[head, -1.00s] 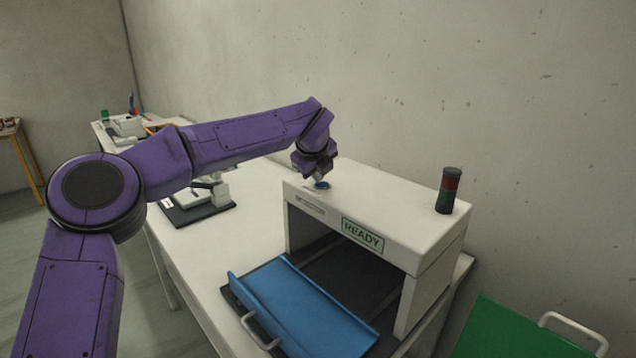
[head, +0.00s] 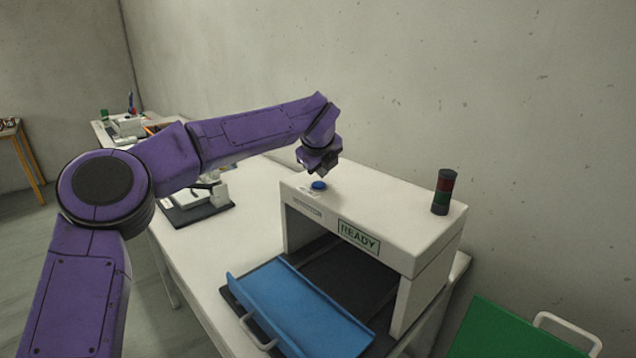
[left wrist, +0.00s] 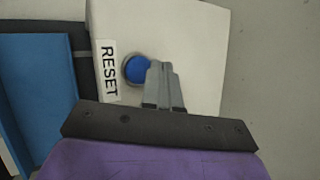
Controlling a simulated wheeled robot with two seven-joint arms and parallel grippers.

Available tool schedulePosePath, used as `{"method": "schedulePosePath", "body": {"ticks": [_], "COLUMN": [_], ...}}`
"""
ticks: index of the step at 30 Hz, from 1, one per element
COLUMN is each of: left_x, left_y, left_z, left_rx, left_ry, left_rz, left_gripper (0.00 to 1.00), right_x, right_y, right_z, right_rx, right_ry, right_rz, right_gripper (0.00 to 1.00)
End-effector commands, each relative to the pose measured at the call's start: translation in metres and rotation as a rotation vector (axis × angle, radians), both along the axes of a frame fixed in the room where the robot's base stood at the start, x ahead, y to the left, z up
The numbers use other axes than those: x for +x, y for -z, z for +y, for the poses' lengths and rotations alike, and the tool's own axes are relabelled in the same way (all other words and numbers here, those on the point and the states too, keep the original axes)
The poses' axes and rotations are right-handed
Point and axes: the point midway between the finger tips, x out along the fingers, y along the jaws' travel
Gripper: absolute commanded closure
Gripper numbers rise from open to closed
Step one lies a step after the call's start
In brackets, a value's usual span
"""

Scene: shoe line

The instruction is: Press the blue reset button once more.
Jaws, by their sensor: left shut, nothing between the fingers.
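The blue reset button (head: 319,185) sits on top of the white machine (head: 405,220), near its left end. It also shows in the left wrist view (left wrist: 137,69), in a grey ring beside a RESET label (left wrist: 108,71). My left gripper (head: 322,174) is shut and empty. In the head view its fingertips are just above the button, with a small gap. In the left wrist view the fingers (left wrist: 163,84) cover the button's right edge. My right gripper is not in view.
The machine's front reads READY (head: 358,237). A dark signal tower (head: 444,192) with red and green bands stands on its right end. A blue tray (head: 300,305) lies at its opening. A green panel with a handle (head: 510,330) is at the lower right. The wall is behind.

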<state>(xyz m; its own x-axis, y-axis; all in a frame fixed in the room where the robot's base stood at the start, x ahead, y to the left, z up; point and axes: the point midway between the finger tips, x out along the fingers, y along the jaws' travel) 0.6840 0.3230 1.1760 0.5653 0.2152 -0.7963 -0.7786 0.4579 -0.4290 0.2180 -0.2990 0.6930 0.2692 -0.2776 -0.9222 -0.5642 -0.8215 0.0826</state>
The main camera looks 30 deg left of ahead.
Motion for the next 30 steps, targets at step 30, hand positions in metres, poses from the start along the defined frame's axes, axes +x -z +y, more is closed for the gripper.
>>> {"method": "schedulePosePath", "body": {"ticks": [30], "left_x": [0.000], "left_y": [-0.051], "left_z": [0.000], "left_rx": [0.000], "left_ry": [0.000], "left_rz": [0.000], "left_gripper": [1.00], "right_x": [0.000], "right_y": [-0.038], "right_z": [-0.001], "right_rx": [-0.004], "right_ry": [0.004], "right_rz": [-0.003], "right_gripper": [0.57]}}
